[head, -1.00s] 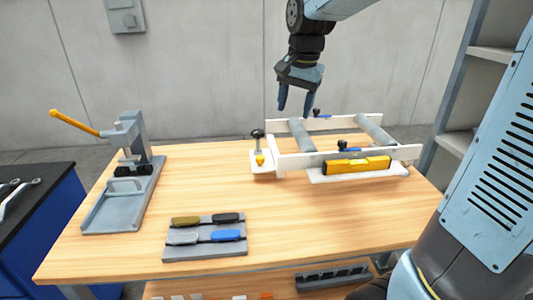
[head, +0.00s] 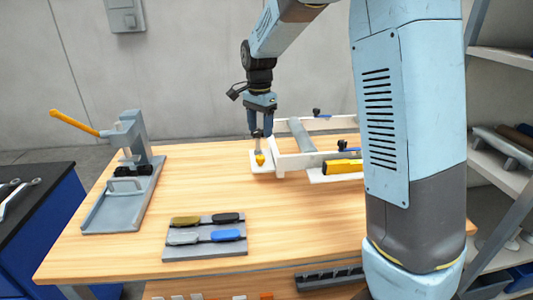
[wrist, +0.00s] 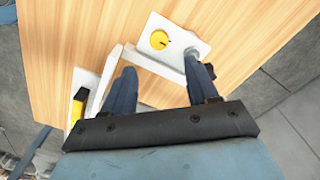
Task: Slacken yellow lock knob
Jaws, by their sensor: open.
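The yellow lock knob (head: 260,159) sits on a small white plate (head: 258,168) at the left end of the white roller frame (head: 298,160). In the wrist view the yellow lock knob (wrist: 159,40) shows from above as a round disc with a small dark mark. My gripper (head: 261,132) is open, pointing down above the plate. In the wrist view my gripper (wrist: 160,66) has its fingers apart with nothing between them, and the knob lies beyond the fingertips. A grey post (wrist: 192,50) stands beside the right fingertip; I cannot tell if they touch.
The frame carries a grey roller (head: 301,134) and a yellow block (head: 343,166), partly hidden by my arm. A press with a yellow lever (head: 125,150) stands at the left. A grey tray (head: 205,251) with several coloured pieces lies in front. The table middle is clear.

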